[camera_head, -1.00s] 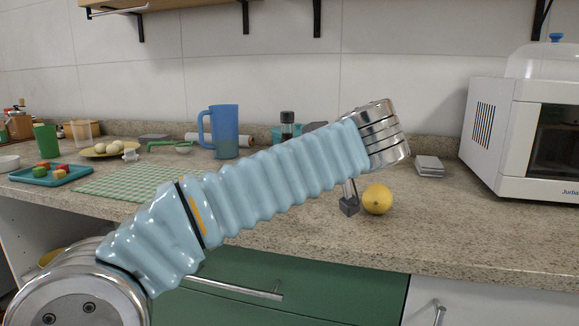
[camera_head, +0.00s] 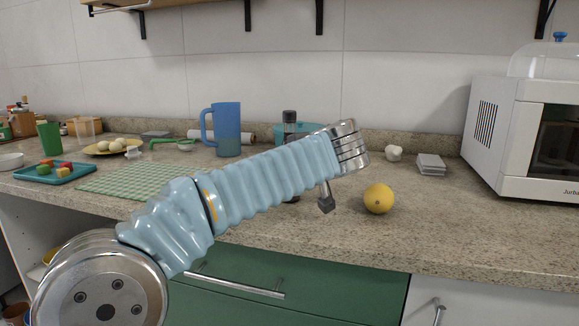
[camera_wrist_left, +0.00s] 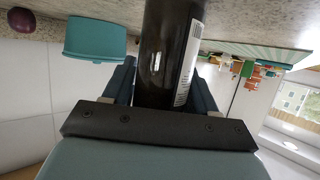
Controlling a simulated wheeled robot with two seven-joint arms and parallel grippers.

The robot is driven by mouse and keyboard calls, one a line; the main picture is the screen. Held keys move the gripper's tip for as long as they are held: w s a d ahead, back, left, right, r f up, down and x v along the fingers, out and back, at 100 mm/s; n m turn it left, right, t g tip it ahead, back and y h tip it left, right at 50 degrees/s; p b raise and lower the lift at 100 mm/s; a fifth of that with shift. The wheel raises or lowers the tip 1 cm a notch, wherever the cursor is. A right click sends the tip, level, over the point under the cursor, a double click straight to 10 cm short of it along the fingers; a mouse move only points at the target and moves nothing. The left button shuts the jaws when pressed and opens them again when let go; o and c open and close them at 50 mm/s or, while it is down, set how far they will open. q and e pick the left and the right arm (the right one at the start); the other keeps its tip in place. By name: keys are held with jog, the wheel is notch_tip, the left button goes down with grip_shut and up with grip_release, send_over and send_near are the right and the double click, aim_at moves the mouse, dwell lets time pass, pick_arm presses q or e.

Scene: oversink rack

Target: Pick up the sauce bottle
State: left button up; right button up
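The sauce bottle (camera_head: 290,117) stands upright on the counter. In the head view its black cap and neck show above my left arm and a little of its dark base shows below it; the rest is hidden. In the left wrist view the dark bottle (camera_wrist_left: 165,45), with a white barcode label, fills the space between the fingers of my left gripper (camera_wrist_left: 166,80). The fingers are spread on either side of it, with no clear grip. My right gripper is out of view.
A teal container (camera_wrist_left: 95,40) stands close to the bottle. A blue mug (camera_head: 227,130) is behind my forearm. Garlic (camera_head: 394,153), grey coasters (camera_head: 431,163) and a white microwave (camera_head: 498,130) are to the right.

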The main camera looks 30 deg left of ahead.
pick_arm(q)
jog(key=c, duration=0.8)
